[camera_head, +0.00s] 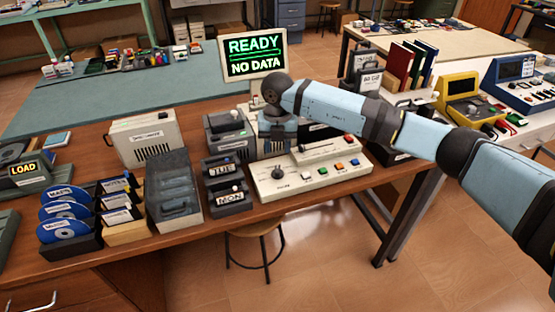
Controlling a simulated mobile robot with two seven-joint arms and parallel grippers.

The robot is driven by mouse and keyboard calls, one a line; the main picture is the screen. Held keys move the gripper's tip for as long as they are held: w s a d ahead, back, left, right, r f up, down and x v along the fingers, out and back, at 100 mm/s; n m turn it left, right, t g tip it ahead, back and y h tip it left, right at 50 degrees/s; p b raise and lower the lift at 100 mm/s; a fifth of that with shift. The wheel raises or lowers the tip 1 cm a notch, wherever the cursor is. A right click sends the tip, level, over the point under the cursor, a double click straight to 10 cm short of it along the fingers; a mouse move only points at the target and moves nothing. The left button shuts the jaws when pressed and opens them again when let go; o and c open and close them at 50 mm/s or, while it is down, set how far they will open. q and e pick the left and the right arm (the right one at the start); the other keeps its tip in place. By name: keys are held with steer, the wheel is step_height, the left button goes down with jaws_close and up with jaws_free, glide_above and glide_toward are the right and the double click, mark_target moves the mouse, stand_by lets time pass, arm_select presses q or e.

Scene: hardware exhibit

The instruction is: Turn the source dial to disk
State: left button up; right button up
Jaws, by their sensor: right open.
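A cream control panel (325,180) stands on the wooden bench, with a dark round dial (278,172) at its left end and several coloured buttons to the right. I take this dial for the source dial; its labels are too small to read. My right arm reaches in from the right, and my right gripper (278,146) points down just behind and above the dial. It is open and seems empty; whether it touches the dial I cannot tell. The monitor (254,55) behind reads "READY" and "NO DATA". My left gripper is not in view.
A grey lidded box (174,190), blue disks (64,213) in a dark holder, and a "LOAD" display (24,170) stand to the left. A stool (254,232) is under the bench's front edge.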

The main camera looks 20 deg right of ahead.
step_height(320, 180, up, 6)
steer(key=shift+f, duration=0.15)
stand_by(0.4)
